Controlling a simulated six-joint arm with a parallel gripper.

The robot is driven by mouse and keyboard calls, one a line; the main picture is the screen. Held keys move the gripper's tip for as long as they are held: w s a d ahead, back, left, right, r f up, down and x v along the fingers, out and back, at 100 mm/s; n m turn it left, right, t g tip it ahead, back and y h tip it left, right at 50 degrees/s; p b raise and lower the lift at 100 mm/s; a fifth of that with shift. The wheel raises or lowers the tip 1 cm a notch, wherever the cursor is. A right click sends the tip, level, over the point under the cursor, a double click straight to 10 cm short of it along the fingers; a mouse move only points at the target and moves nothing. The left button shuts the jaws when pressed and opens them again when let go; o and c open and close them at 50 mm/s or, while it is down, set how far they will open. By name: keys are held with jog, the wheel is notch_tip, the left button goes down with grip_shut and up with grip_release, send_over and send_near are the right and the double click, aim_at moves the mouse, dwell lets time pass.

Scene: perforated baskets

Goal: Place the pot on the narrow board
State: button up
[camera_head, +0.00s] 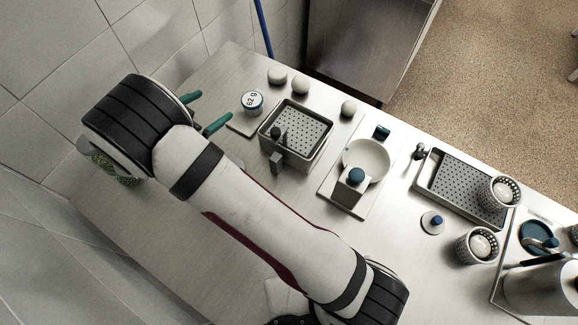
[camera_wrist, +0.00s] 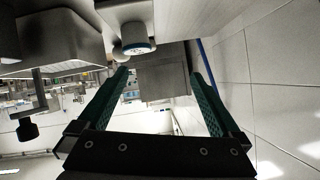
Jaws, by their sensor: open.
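My gripper (camera_head: 216,103) reaches in from the left, low over the counter, its two teal fingers apart and empty. In the wrist view the open fingers (camera_wrist: 161,76) have nothing between them up close. A grey steel cylinder (camera_head: 540,290), which looks like a pot, stands at the lower right edge, partly cut off and far from my gripper. A pale, narrow board (camera_head: 333,194) lies mid-counter, with a white bowl (camera_head: 378,152) and a blue-knobbed white block (camera_head: 347,191) on it. I cannot tell for sure that these are the task's pot and board.
A round "62 g" display piece (camera_head: 252,101) sits just right of my fingers. Beside it stand a perforated basket (camera_head: 318,152) with a handle and several round pieces. A perforated tray (camera_head: 430,180) and small baskets (camera_head: 473,258) crowd the right. Tiled walls border the left.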

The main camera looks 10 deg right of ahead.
jog(key=w+r+n+t+y, duration=0.15)
jog(key=w+r+y, duration=0.25)
jog(key=r+y, duration=0.55)
jog(key=s+r+n+g+y, duration=0.2)
jog(key=s+r, duration=0.3)
jog(key=s+d+f+g, duration=0.1)
jog(key=s+d+g, duration=0.2)
jog(key=s, duration=0.7)
jog(key=s+d+n+g+h, duration=0.1)
jog(key=s+d+g, duration=0.2)
jog(key=s+d, duration=0.3)
jog(key=s+d+f+g+h, duration=0.1)
jog(key=s+d+g, duration=0.2)
jog(key=s, duration=1.2)
jog(key=d, duration=0.2)
jog(key=shift+d+f+n, duration=0.3)
jog(key=shift+f+n, duration=0.05)
